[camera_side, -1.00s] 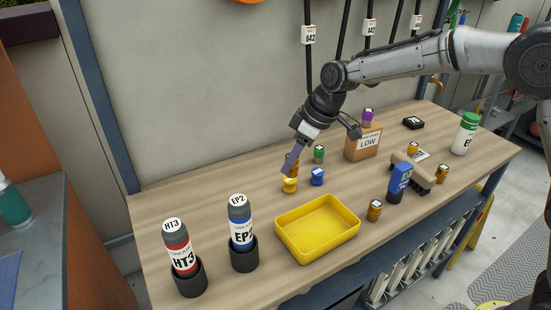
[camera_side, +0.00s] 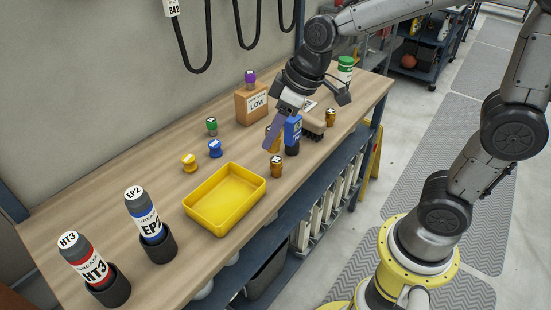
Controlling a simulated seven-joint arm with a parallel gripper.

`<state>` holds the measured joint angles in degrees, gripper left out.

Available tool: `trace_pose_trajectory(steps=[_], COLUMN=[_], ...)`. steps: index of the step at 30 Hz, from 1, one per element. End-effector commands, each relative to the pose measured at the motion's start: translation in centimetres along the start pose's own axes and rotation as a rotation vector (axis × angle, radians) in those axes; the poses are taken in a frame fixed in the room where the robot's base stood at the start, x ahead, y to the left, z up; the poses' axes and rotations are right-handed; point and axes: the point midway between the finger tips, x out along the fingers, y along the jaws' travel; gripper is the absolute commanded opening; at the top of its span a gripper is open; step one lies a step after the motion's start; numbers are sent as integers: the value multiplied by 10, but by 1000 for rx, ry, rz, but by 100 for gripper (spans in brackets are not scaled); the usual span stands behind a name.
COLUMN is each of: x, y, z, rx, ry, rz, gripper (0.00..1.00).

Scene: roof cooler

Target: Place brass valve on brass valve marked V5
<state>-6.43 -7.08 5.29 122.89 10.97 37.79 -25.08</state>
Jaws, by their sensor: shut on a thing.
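My gripper (camera_side: 270,148) has purple fingers shut on a brass valve (camera_side: 275,146), which is partly hidden behind them. Another brass valve (camera_side: 276,167) stands upright on the table just below it, near the front edge; a small gap or contact between the two cannot be told. A further brass valve (camera_side: 331,118) stands at the right, and one with a pale top (camera_side: 303,114) sits by the brown block. The markings on the valve tops are too small to read, so I cannot tell which is V5.
A blue bottle (camera_side: 293,131) stands close right of my gripper. The yellow tray (camera_side: 224,199) is empty at front left. Yellow (camera_side: 189,163), blue (camera_side: 215,149) and green (camera_side: 211,127) valves stand left. A LOW box (camera_side: 252,104) bears a purple valve (camera_side: 250,78). Two cylinders (camera_side: 150,225) (camera_side: 82,260) stand far left.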

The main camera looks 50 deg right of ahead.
Motion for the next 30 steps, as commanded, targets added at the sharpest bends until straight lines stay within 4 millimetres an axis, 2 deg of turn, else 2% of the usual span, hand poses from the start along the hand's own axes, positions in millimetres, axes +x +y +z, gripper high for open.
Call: trace_pose_trajectory(steps=[1,6,9,13,16,18,30], x=[-13,-44,-57,-72,-76,-70,-7], y=[3,8,10,14,19,22,56], z=[16,63,81,94,92,87,32], rx=[29,113,149,190,208,212,210], ry=[6,5,5,4,-1,-4,-6], rz=[14,48,64,80,85,85,83], gripper=[0,0,0,0,0,0,0])
